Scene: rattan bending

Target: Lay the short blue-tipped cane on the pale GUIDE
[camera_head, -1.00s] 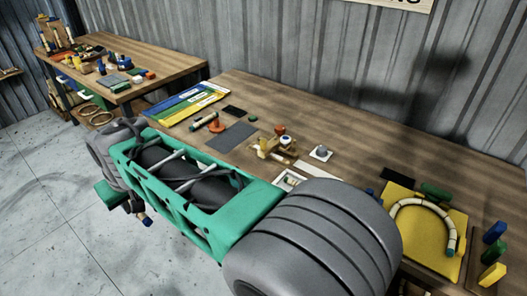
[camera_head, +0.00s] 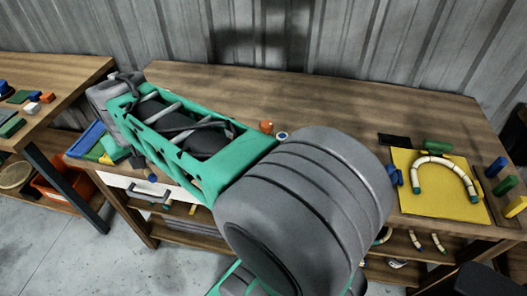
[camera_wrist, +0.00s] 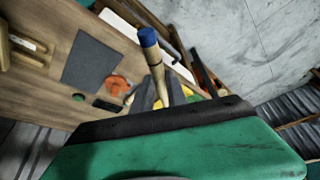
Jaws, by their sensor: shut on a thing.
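The short cane (camera_wrist: 156,68) has a blue tip (camera_wrist: 148,37) and a pale shaft. My gripper (camera_wrist: 160,97) is shut on its lower part in the wrist view. The tip points up and slightly left in that picture. In the head view my arm covers most of the cane; a small blue end (camera_head: 152,178) shows below the arm, in front of the white drawer front. I cannot pick out the pale guide with certainty; my arm hides much of the bench's left half.
The wrist view shows a grey mat (camera_wrist: 90,60), an orange round piece (camera_wrist: 117,85) and a wooden fixture (camera_wrist: 25,48) on the bench. At right, a yellow board (camera_head: 440,207) bears a bent cane (camera_head: 447,163). Coloured blocks (camera_head: 504,186) stand beyond. The bench's back middle is clear.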

